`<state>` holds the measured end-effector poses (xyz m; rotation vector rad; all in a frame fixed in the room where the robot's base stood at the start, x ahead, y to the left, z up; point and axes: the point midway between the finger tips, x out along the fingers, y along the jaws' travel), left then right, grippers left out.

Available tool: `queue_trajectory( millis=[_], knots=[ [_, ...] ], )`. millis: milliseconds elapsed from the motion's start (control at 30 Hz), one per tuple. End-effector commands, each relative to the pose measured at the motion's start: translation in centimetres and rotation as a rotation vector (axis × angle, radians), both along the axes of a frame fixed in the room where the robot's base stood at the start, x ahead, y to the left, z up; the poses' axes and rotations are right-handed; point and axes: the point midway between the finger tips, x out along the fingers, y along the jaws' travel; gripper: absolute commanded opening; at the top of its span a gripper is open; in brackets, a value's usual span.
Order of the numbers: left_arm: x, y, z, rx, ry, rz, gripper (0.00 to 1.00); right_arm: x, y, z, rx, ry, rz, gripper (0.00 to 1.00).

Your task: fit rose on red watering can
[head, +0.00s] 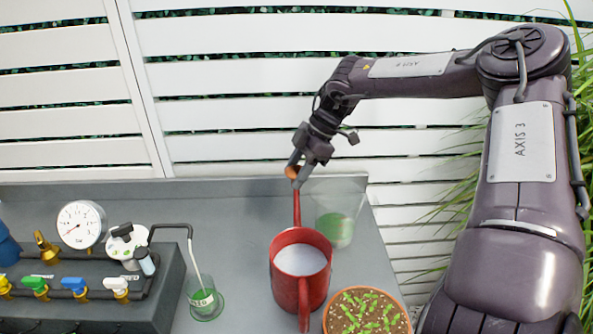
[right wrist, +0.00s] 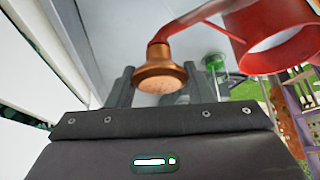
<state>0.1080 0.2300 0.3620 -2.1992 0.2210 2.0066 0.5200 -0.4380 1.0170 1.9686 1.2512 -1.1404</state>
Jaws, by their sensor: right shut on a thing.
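The red watering can (head: 285,290) stands upright on the grey bench, with its handle towards me and its spout (head: 297,208) rising at the back. It also shows at the upper right in the right wrist view (right wrist: 235,27). The copper-coloured rose (head: 291,172) is at the spout's tip; in the right wrist view the rose (right wrist: 158,77) meets the end of the red spout, its perforated face towards the camera. My right gripper (head: 294,176) is shut on the rose, one finger on each side. I cannot tell how firmly rose and spout are joined. My left gripper is not in view.
A clear cup with green contents (head: 335,228) stands close right of the spout. A pot of seedlings (head: 365,312) is right of the can. A small green glass (head: 204,304) and a valve block with a gauge (head: 81,224) are left. A white slatted fence (head: 240,77) stands behind.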

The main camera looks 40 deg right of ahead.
Motion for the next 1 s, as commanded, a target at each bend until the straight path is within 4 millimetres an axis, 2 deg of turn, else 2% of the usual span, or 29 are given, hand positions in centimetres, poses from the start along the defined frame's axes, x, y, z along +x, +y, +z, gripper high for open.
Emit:
queue_trajectory(
  millis=[300,333,500,700,867,1000],
  knots=[
    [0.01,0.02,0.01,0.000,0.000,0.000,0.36,0.01,-0.01,0.02,0.000,0.000,0.000,0.25],
    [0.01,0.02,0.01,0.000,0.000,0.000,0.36,0.01,-0.01,0.02,0.000,0.000,0.000,0.48],
    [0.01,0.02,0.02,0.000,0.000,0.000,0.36,0.01,-0.01,0.02,0.000,0.000,0.000,0.70],
    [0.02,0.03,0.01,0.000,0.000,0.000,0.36,0.01,-0.01,0.02,0.000,0.000,0.000,0.72],
    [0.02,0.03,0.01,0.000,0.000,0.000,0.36,0.00,0.00,0.01,0.000,0.000,0.000,0.92],
    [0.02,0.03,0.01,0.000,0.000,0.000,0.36,0.00,0.00,0.01,0.000,0.000,0.000,0.94]
  ],
)
